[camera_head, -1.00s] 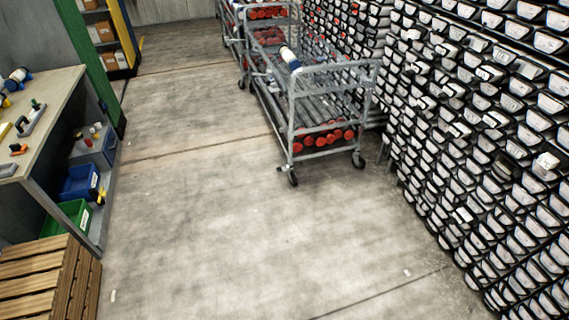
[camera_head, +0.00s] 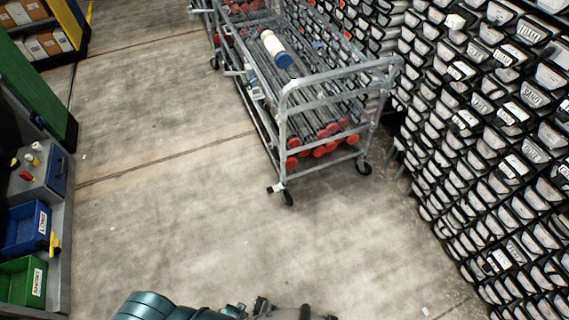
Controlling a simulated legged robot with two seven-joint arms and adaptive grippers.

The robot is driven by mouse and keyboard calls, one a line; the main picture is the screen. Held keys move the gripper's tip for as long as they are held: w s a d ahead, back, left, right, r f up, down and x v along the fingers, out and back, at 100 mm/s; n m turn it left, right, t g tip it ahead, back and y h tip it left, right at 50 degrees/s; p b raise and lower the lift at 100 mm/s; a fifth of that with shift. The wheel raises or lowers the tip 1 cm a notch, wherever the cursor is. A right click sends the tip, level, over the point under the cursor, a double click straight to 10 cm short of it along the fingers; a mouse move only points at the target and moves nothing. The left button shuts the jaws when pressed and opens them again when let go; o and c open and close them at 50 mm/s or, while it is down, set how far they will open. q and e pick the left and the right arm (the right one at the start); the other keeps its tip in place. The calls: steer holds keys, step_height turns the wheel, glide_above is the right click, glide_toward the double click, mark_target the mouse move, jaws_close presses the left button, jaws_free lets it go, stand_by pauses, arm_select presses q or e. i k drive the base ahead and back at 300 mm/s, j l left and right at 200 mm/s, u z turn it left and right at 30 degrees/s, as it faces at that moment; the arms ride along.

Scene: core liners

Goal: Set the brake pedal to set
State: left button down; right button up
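A grey metal wheeled cart (camera_head: 292,125) stands in the upper middle of the head view. An arm of mine, teal and grey, enters at the bottom edge left of centre, seemingly my left. Its dark end (camera_head: 265,309) is cut off by the frame edge, well short of the cart, and its fingers cannot be made out. My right gripper is not in view.
The cart carries rods with red ends (camera_head: 318,142) and a white and blue tube (camera_head: 276,48). A wall of labelled trays (camera_head: 490,150) lines the right. A shelf with blue (camera_head: 25,228) and green bins (camera_head: 22,283) stands left. The floor before the cart is clear.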

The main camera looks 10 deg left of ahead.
mark_target(271, 190)
steer(key=i+j+z, duration=0.45)
steer(key=i+j, duration=0.75)
steer(key=i, duration=0.05)
